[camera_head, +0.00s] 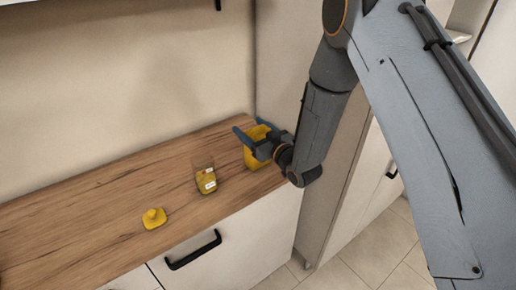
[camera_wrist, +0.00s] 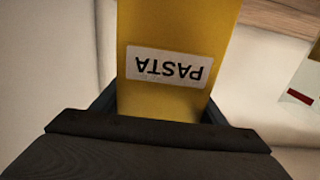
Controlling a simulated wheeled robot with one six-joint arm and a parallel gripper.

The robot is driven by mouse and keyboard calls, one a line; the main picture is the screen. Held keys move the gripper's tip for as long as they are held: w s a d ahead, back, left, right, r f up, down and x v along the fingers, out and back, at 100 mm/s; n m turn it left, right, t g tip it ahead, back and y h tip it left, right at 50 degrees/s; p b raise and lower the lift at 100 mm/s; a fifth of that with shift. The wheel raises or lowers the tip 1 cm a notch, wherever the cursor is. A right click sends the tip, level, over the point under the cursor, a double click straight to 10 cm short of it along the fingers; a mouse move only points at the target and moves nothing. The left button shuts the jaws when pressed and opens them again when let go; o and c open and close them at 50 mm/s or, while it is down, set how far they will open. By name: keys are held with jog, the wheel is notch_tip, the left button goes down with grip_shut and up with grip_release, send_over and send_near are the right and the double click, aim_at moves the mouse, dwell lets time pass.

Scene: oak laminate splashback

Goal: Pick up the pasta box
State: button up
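The pasta box (camera_head: 256,159) is yellow and stands at the right end of the wooden counter, by the tall cabinet side. In the wrist view the pasta box (camera_wrist: 172,88) shows its white PASTA label upside down. My gripper (camera_head: 257,137) is at the box, with one finger on each side of it. In the wrist view my gripper (camera_wrist: 160,112) shows dark fingers at both sides of the box. Whether the fingers press on the box or stand slightly apart from it is not clear.
A glass jar (camera_head: 205,180) with yellow contents and a white label stands left of the box. A yellow lidded or knobbed object (camera_head: 154,218) lies near the counter's front edge. The wooden counter (camera_head: 80,215) is clear further left. A tall cabinet side (camera_head: 285,70) rises close behind the box.

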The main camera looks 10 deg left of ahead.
jog(key=c, duration=0.9)
jog(key=shift+r, duration=0.1)
